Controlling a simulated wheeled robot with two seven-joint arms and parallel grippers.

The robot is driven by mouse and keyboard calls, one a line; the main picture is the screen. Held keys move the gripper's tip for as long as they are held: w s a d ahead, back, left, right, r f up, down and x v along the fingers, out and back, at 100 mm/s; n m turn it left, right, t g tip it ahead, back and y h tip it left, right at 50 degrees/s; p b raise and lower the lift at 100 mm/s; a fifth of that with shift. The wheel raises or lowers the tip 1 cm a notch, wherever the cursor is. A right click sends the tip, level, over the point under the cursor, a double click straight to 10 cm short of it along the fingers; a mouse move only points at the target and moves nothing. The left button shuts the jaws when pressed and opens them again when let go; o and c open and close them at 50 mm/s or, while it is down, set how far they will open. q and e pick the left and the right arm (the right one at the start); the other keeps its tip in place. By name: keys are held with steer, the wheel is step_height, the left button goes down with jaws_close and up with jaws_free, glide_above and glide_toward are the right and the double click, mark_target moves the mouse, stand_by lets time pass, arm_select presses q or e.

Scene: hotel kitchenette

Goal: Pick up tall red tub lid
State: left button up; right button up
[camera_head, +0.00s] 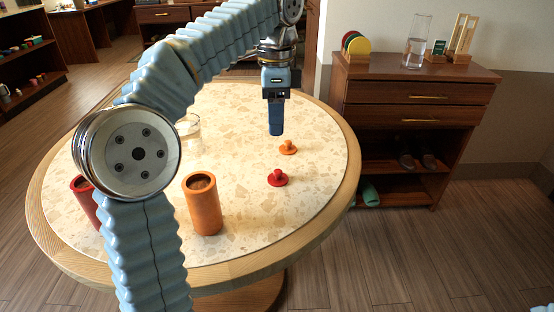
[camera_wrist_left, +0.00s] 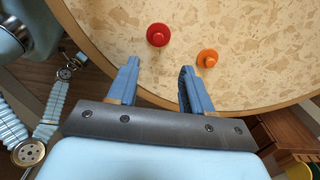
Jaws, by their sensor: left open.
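The red lid (camera_head: 277,179), a small disc with a round knob, lies flat on the round table, and it also shows in the left wrist view (camera_wrist_left: 158,35). An orange lid (camera_head: 288,148) lies behind it. My left gripper (camera_head: 276,132) points down above the table, behind the red lid in the head view, open and empty. In the left wrist view its fingers (camera_wrist_left: 158,68) are apart, with the red lid beyond the tips and the orange lid (camera_wrist_left: 208,58) to the right. A red tub (camera_head: 85,202) is partly hidden by my arm. My right gripper is out of view.
An open orange tub (camera_head: 203,205) stands on the round table (camera_head: 300,215) near its front. A clear glass (camera_head: 188,130) is partly behind my arm. A wooden cabinet (camera_head: 405,95) stands to the right. The table around the lids is clear.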

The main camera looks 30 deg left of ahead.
arm_select(q)
steer(key=b, duration=0.2)
glide_above(278, 171)
steer(key=f, duration=0.8)
steer(key=shift+w+a, duration=0.1)
steer(key=shift+a, duration=0.3)
steer(key=f, duration=0.1)
steer(key=f+b, duration=0.1)
steer(key=f, duration=0.3)
steer(key=shift+d+f, duration=0.25)
steer(key=shift+d, duration=0.1)
jaws_close()
